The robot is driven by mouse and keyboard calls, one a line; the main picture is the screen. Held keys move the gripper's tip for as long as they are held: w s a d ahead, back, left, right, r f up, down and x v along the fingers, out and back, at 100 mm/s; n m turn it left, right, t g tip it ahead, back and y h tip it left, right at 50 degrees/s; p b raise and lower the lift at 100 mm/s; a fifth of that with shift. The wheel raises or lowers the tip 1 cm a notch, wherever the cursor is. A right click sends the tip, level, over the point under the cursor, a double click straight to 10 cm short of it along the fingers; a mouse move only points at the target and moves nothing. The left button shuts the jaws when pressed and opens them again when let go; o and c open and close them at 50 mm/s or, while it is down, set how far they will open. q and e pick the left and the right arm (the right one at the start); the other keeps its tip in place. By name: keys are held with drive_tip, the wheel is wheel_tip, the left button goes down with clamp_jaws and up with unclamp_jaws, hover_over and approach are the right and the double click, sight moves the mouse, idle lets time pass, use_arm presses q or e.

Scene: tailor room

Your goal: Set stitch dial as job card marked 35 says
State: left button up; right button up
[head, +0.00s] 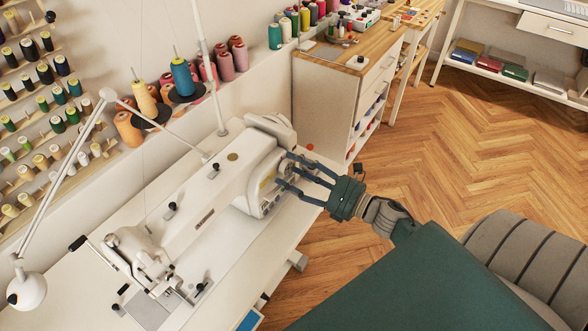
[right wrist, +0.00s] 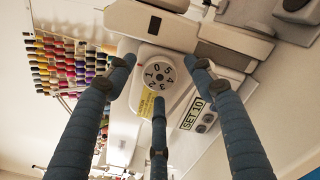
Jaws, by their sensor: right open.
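The white sewing machine (head: 215,188) stands on the white table. Its round stitch dial (right wrist: 158,75), pale with black digits, shows in the right wrist view on the machine's end face. My right gripper (head: 284,172) has three teal fingers spread open at that end of the machine. In the right wrist view, the fingertips (right wrist: 165,82) stand around the dial, two above at the sides and one below. I cannot tell whether they touch it. In the head view, the fingers and machine end hide the dial. No card marked 35 is readable. My left gripper is not in view.
A thread rack (head: 45,110) and cones (head: 182,77) line the wall. A white lamp (head: 26,290) stands at left. A wooden-topped cabinet (head: 338,85) is behind; floor (head: 440,130) is open at right.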

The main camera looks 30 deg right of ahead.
drive_tip(key=c, duration=1.2)
drive_tip(key=shift+o, duration=0.2)
drive_tip(key=shift+m, duration=0.5)
drive_tip(key=m+p, duration=0.2)
drive_tip(key=m, duration=0.2)
drive_tip(key=m+p, duration=0.1)
drive_tip(key=m, duration=0.3)
drive_tip(key=shift+m, duration=0.3)
drive_tip(key=m+p, duration=0.2)
drive_tip(key=m, duration=0.2)
drive_tip(key=m+p, duration=0.1)
drive_tip(key=m, duration=0.3)
drive_tip(key=shift+f, duration=0.1)
drive_tip(key=shift+m, duration=0.5)
